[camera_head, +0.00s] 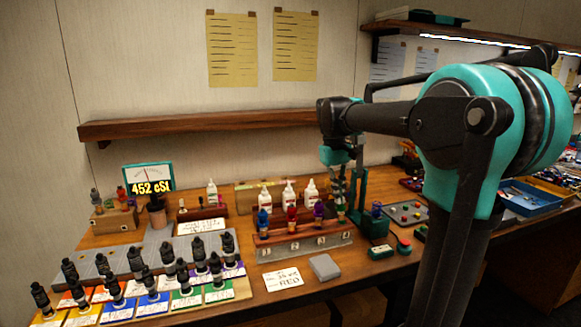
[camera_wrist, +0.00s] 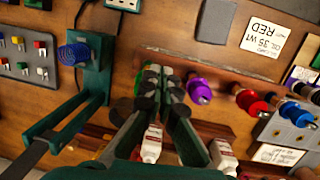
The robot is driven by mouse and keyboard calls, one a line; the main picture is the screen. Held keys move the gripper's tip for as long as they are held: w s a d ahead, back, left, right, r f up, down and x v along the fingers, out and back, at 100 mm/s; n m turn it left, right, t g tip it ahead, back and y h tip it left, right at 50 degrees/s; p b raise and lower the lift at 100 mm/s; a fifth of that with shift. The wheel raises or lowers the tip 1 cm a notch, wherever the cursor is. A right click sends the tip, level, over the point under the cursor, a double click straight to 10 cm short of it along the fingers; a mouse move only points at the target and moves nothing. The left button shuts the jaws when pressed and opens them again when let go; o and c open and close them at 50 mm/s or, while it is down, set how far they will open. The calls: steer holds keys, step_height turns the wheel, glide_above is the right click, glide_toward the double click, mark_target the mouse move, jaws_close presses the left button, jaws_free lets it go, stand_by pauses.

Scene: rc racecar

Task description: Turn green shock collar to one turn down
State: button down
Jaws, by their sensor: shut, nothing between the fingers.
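My gripper (camera_head: 341,194) is right above the green one, fingers pointing down. In the wrist view my gripper (camera_wrist: 160,72) is shut and appears empty, with its fingertips close together. The purple collar (camera_wrist: 199,88) is beside the fingertips; the red (camera_wrist: 251,102) and blue (camera_wrist: 292,113) ones lie farther right.
White bottles (camera_head: 289,192) stand behind the rack. A green stand with a blue spring (camera_wrist: 75,54) and a button panel (camera_head: 408,213) are to the rack's right in the head view. A grey block (camera_head: 325,267) and a RED card (camera_head: 283,279) lie in front. Black shocks on coloured cards fill the left.

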mark_target(344, 208)
steer(key=shift+w+a+r, duration=0.1)
steer(key=shift+a+r, duration=0.05)
steer(key=shift+r, duration=1.1)
steer(key=shift+w+d+r, duration=0.25)
steer(key=shift+w+d, duration=0.1)
steer(key=shift+d, duration=0.3)
steer(key=shift+w+d+r, duration=0.25)
steer(key=shift+w+d, duration=0.1)
steer(key=shift+d, duration=0.25)
steer(key=shift+s+d+f, duration=0.15)
steer(key=shift+f, duration=1)
steer(key=shift+s+d+f, duration=0.1)
steer(key=shift+d+f, duration=0.05)
steer(key=shift+f, duration=0.95)
steer(key=shift+s+d+f, duration=0.15)
steer(key=shift+f, duration=1)
steer(key=shift+w+a, duration=0.15)
steer(key=shift+a, duration=0.05)
